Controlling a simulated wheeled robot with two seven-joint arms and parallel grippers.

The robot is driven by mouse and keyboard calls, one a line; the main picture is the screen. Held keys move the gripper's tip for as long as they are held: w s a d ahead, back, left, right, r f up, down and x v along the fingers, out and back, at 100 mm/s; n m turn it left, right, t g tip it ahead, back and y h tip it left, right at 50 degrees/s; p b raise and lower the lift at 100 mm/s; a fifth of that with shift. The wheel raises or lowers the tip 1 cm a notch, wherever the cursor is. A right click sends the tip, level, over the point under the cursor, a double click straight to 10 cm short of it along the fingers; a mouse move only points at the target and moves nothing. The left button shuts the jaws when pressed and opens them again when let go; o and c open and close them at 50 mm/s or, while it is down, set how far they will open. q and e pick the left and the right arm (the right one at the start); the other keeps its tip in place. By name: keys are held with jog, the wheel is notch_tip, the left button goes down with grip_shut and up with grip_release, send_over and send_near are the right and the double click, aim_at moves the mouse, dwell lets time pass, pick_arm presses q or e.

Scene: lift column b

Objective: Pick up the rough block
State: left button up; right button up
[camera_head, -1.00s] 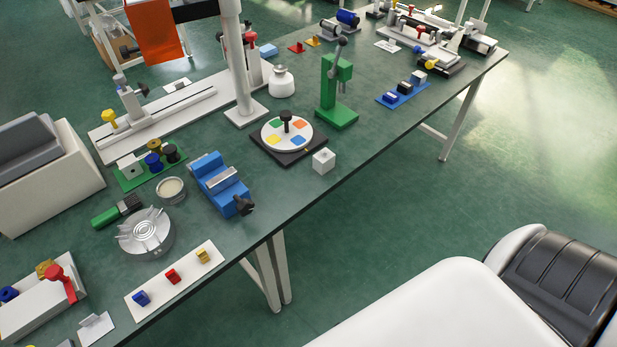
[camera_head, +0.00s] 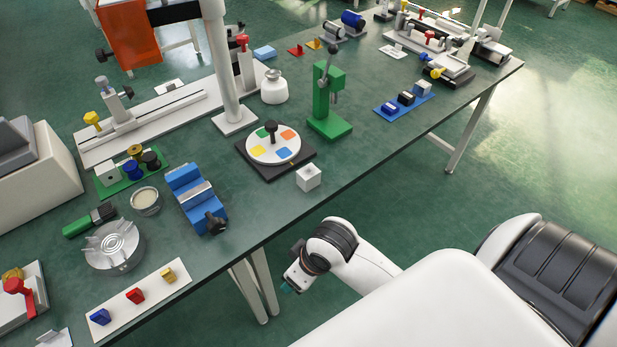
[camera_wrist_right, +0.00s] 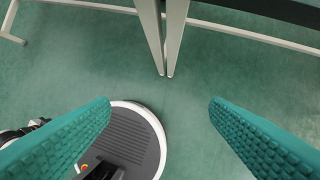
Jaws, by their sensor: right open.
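No block can be told as rough by its surface at this size. A blue tray (camera_head: 381,110) at the right of the bench carries a blue block (camera_head: 388,107), a black block (camera_head: 405,98) and a pale grey block (camera_head: 422,88). A white block (camera_head: 308,177) with a dark spot on top stands at the bench's front edge. My right gripper (camera_head: 289,287) is beyond the front edge, over the floor, apart from all blocks. My left gripper is not in view.
A turntable with coloured patches (camera_head: 273,146), a green press (camera_head: 328,100) and a blue vise (camera_head: 196,197) stand on the bench. A white board (camera_head: 118,318) holds blue, red and yellow pieces. Bench legs (camera_wrist_right: 163,40) show in the wrist view. Bare bench lies around the blue tray.

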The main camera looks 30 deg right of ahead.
aim_at(309, 171)
jog(key=shift+n+g+h, duration=0.3)
jog(key=shift+g+h, duration=0.1)
jog(key=shift+g, duration=0.5)
jog(key=w+d+r, duration=0.1)
jog(key=w, duration=0.3)
jog(key=w+d+r, duration=0.1)
jog(key=w+d, duration=0.1)
jog(key=w, duration=0.2)
jog(key=w+d+r, duration=0.1)
jog(key=w+r, duration=0.1)
jog(key=w, duration=0.2)
jog(key=shift+w+d, duration=0.3)
jog(key=shift+w, duration=0.1)
jog(key=w+d+r+m+g+h, duration=0.1)
jog(key=w+d+r+m, duration=0.15)
jog(key=d+r, duration=0.3)
jog(key=w+d+r+m, duration=0.1)
jog(key=w+d+r, duration=0.3)
jog(key=d+r, duration=0.15)
jog(key=f, duration=0.6)
jog(key=shift+w+d+f, duration=0.2)
jog(key=shift+f, duration=0.2)
jog(key=f, duration=0.5)
jog(key=shift+w+a+f, duration=0.1)
jog(key=shift+a+f, duration=0.15)
jog(key=shift+f, duration=0.1)
jog(key=c, duration=1.1)
